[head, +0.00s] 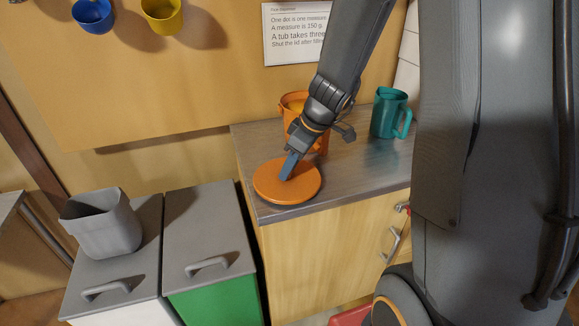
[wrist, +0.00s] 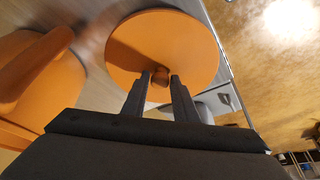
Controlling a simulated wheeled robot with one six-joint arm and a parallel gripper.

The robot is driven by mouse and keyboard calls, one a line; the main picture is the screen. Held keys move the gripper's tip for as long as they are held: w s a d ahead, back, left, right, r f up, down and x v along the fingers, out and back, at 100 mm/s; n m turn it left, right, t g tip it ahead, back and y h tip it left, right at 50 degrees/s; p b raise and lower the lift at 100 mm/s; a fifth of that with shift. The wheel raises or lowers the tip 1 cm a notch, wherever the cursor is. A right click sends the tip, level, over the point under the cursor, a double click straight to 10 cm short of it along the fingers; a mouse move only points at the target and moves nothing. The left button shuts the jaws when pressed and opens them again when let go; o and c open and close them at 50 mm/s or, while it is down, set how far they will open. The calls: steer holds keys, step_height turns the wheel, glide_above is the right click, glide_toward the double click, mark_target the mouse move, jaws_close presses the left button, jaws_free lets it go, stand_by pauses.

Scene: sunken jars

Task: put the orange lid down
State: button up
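The orange lid (head: 270,187) is a flat round disc at the front left corner of the grey counter (head: 345,176). It looks level, and I see no clear gap under it, but I cannot tell whether it touches the counter. My gripper (head: 286,173) reaches down to the lid's middle. In the wrist view my gripper (wrist: 161,76) has its fingers on both sides of the small knob of the lid (wrist: 195,45), seemingly shut on it. The lid's right rim is close to the counter edge in that view.
An orange tub (head: 296,102) stands just behind my gripper, partly hidden by it. A teal mug (head: 388,113) stands further right. Left of the counter are two lidded bins, one green (head: 222,302), and a grey container (head: 103,228) on the other bin's lid.

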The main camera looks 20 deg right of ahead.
steer(key=shift+o, duration=1.2)
steer(key=shift+r, duration=0.1)
steer(key=shift+r+p, duration=0.15)
steer(key=shift+p, duration=0.15)
steer(key=b+v, duration=0.2)
steer(key=v, duration=1)
steer(key=s+a+f+m+g+h, duration=0.2)
steer(key=s+a+f+m+h, duration=0.1)
steer(key=s+f+m, duration=0.6)
steer(key=s+a+f, duration=0.1)
steer(key=s, duration=0.3)
steer(key=shift+s+f+g, duration=0.25)
steer(key=shift+g, duration=0.05)
